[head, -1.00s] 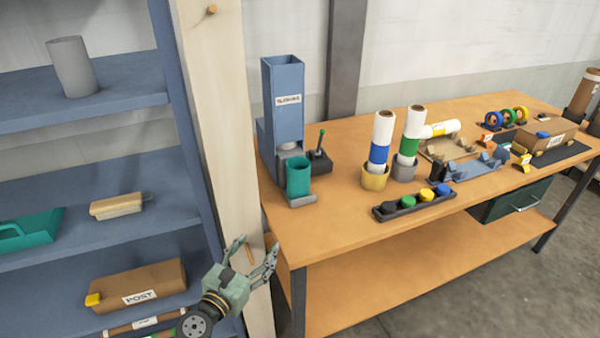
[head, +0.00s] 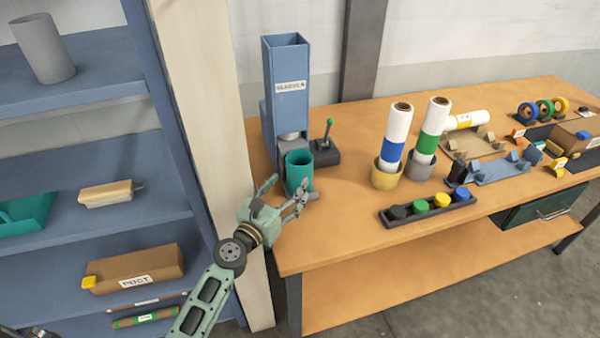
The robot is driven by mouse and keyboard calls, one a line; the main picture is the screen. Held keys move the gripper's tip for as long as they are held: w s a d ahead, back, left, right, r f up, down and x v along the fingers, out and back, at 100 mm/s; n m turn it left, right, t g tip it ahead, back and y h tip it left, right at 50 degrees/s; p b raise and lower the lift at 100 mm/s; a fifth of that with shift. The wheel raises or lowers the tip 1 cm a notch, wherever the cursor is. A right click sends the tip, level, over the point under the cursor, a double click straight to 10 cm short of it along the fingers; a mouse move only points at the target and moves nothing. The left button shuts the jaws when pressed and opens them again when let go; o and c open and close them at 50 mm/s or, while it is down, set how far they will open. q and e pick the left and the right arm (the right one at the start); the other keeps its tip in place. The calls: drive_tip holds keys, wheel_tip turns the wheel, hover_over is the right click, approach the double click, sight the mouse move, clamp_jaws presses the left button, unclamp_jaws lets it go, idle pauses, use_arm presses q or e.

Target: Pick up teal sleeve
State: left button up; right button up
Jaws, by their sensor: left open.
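The teal sleeve (head: 299,172) is an upright open cup-like cylinder at the foot of the tall blue sleeve dispenser (head: 288,95), near the left end of the wooden table. My left gripper (head: 288,190) is open, its fingers pointing right and up, just in front of the sleeve and overlapping its lower part in the picture. I cannot tell whether the fingers touch it. My right gripper is not in view.
A black lever box with a green knob (head: 323,151) stands right of the sleeve. Rolls in yellow (head: 387,173) and grey holders and a dark tray of coloured caps (head: 428,208) are further right. A wooden post (head: 206,150) and blue shelf (head: 95,165) stand left.

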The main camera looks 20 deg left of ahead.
sight(293, 178)
use_arm(q)
drive_tip(key=shift+w+d, duration=0.1)
drive_tip(key=shift+w, duration=0.3)
drive_tip(key=w, duration=0.4)
drive_tip(key=shift+w+d, duration=0.15)
drive_tip(key=shift+d, duration=0.2)
drive_tip(key=shift+w+d, duration=0.1)
drive_tip(key=shift+w, duration=0.3)
drive_tip(key=shift+c, duration=0.3)
drive_tip(key=c, duration=0.4)
drive_tip(key=shift+c, duration=1.1)
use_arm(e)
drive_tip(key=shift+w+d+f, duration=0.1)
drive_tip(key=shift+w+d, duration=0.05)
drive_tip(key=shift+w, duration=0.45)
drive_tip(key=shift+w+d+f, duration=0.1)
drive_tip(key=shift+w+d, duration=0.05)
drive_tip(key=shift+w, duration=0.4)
use_arm(q)
drive_tip(key=shift+r, duration=0.1)
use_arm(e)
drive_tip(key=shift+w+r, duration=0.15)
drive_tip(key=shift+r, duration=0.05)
